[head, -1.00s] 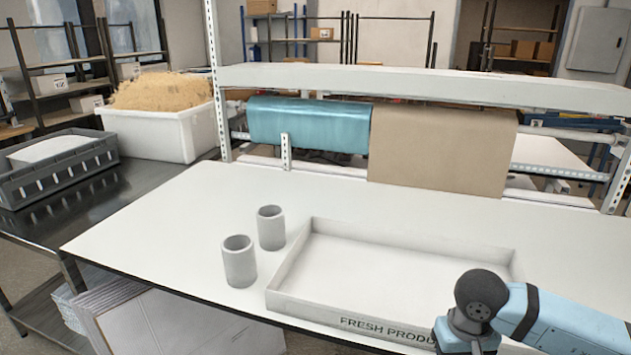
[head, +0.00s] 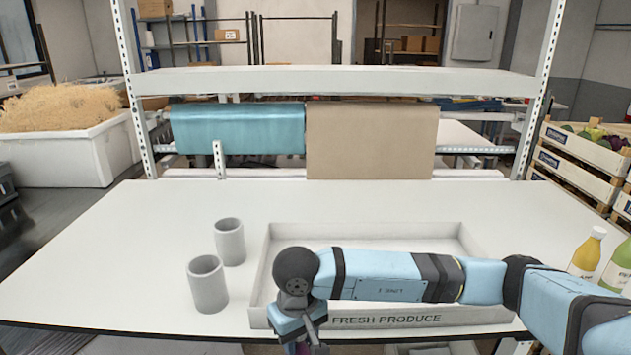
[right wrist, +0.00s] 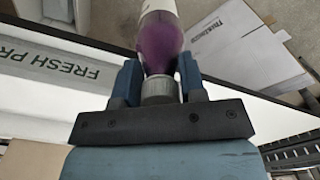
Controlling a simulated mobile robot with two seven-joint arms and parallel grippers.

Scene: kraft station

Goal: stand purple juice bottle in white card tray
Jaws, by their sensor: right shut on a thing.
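The purple juice bottle (right wrist: 160,42) shows in the right wrist view, gripped at its pale cap or neck between both fingers. In the head view only a small purple part of it (head: 302,348) shows at the bottom edge. My right gripper (right wrist: 160,84) is shut on it, and it also shows in the head view (head: 300,332), in front of the tray's front left corner. The white card tray (head: 470,315), marked FRESH PRODUCE, lies on the white table. My right arm covers part of it, and its visible inside is empty. My left gripper is out of view.
Two grey-white cups (head: 207,284) (head: 230,242) stand left of the tray. A yellow bottle (head: 587,252) and a green one (head: 617,266) stand at the right. The table (head: 110,250) is clear at far left. A shelf (head: 340,80) spans the back.

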